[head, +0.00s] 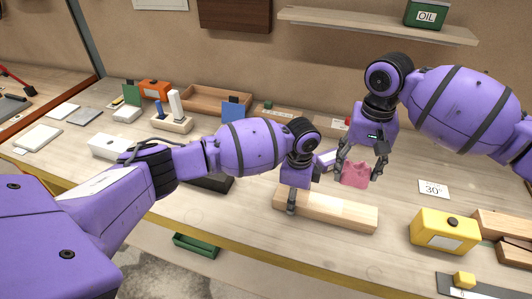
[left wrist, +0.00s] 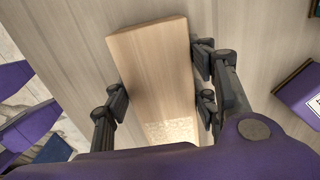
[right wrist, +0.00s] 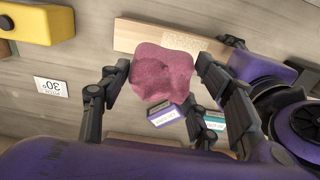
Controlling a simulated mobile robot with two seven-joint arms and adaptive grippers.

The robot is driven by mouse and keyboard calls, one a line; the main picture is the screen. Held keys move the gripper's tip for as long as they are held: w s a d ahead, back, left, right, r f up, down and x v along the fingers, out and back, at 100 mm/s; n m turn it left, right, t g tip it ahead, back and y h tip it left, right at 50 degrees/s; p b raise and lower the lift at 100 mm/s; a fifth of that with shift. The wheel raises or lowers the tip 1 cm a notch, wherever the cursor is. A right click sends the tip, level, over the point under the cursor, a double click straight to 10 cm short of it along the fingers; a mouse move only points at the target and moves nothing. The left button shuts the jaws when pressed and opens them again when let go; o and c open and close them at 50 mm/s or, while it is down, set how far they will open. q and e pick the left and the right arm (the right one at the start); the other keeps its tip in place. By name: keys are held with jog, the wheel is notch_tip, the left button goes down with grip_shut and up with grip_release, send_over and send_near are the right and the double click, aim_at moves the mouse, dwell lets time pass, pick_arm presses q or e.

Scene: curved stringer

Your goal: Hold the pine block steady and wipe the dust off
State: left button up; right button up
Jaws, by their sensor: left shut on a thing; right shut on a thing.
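The pine block (head: 335,210) lies flat on the workbench in the head view. My left gripper (head: 291,200) is shut across the block near its left end. In the left wrist view the fingers press both sides of the block (left wrist: 152,65), and a speckled pale patch of dust (left wrist: 172,130) shows on its top. My right gripper (head: 362,165) is shut on a pink cloth (head: 355,174), held just behind and above the block. In the right wrist view the cloth (right wrist: 162,72) sits between the fingers, and part of the dust patch (right wrist: 232,41) shows beyond it.
A yellow box (head: 444,232) stands right of the block, with a "30°" card (head: 433,189) behind it. More wooden pieces (head: 505,225) lie at the far right. A green tray (head: 197,246) sits below the bench's front edge. A shelf (head: 375,26) hangs at the back.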

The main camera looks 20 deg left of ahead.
pick_arm(q)
jog(key=shift+r, duration=0.1)
pick_arm(e)
jog(key=shift+a, duration=0.1)
jog(key=shift+a, duration=1.65)
jog(key=shift+f, duration=5.65)
jog(key=shift+f, duration=0.75)
jog(key=shift+a, duration=0.1)
